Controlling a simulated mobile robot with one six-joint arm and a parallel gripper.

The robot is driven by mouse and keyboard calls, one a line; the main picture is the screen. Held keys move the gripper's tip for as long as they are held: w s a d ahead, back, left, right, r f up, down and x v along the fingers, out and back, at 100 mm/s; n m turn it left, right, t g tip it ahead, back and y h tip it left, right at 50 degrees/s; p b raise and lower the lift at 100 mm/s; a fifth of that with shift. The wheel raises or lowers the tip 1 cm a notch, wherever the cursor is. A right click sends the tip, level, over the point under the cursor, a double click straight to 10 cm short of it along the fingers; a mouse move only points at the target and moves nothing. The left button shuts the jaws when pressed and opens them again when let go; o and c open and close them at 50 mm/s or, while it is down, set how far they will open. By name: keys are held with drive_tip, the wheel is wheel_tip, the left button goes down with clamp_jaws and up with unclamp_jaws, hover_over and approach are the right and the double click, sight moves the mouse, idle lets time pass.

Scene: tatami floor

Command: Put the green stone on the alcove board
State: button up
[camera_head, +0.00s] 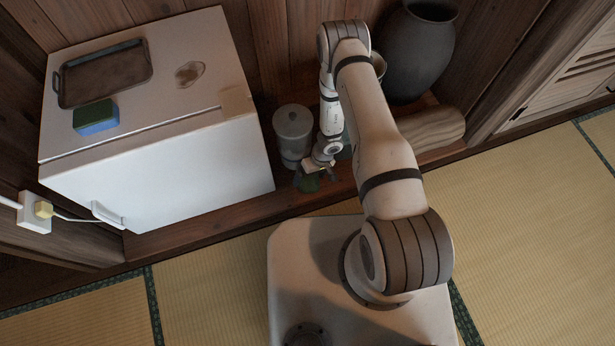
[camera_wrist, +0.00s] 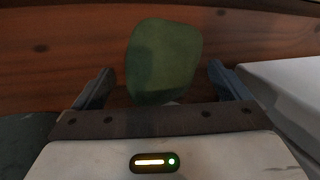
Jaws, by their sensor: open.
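The green stone (camera_wrist: 165,55) lies between the two spread fingers of my gripper (camera_wrist: 160,75) in the wrist view, with gaps at both sides. In the head view the stone (camera_head: 310,185) is small and partly hidden by my gripper (camera_head: 316,170). My gripper is open and low over the front of the reddish-brown alcove board (camera_head: 205,212). The stone appears to rest on the board (camera_wrist: 60,50), close to its front edge. Its underside is hidden behind my gripper's body in the wrist view.
A white fridge (camera_head: 190,165) stands left, with a tray (camera_head: 104,73) and a blue-green sponge (camera_head: 96,118) on top. A grey lidded canister (camera_head: 292,138) is close behind my gripper. A dark vase (camera_head: 418,50) and a log (camera_head: 435,129) are at right. Tatami (camera_head: 215,290) lies in front.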

drive_tip(key=p+v, duration=0.4)
drive_tip(key=v, duration=0.8)
drive_tip(key=shift+p, duration=0.4)
drive_tip(key=shift+w, duration=0.1)
